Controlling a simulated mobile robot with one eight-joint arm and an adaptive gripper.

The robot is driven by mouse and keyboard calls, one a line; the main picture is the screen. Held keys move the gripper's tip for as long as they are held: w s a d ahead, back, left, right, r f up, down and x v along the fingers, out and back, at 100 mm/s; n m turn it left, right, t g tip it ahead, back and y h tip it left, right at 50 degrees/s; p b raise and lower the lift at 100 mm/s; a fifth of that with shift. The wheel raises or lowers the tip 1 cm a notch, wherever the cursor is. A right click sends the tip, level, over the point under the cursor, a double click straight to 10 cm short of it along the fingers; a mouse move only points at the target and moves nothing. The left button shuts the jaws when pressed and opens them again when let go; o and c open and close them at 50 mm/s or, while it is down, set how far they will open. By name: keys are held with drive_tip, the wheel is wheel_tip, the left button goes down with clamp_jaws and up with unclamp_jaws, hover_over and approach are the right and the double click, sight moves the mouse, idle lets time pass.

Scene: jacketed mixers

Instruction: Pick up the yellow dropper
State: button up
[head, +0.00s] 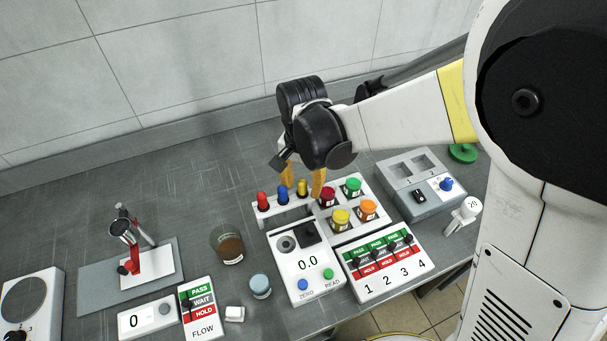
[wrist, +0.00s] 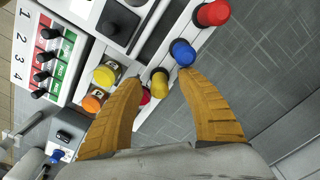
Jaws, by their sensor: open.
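The yellow dropper (head: 302,188) stands in a white rack (head: 284,218), at the right end of a row with a blue dropper (head: 283,194) and a red dropper (head: 263,201). My gripper (head: 303,192) is open above the rack, its orange fingers pointing down. In the wrist view the yellow dropper (wrist: 159,84) shows in the gap between my open fingertips (wrist: 162,76). Nothing is held. I cannot tell how far the fingertips are above the bulb. The blue dropper (wrist: 182,52) lies just beyond the right fingertip.
Capped vials, including a yellow one (head: 341,218) and a dark red one (head: 327,196), stand close to the right of the rack. A scale reading 0.0 (head: 306,265) is in front. A brown jar (head: 229,246) stands left. Bench behind the rack is clear.

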drive_tip(key=shift+f, duration=0.15)
drive_tip(key=c, duration=0.9)
drive_tip(key=shift+c, duration=0.2)
wheel_tip(320, 180, up, 11)
drive_tip(key=p, duration=0.4)
drive_tip(key=shift+f, duration=0.1)
wheel_tip(320, 180, up, 4)
drive_tip(key=p, duration=0.3)
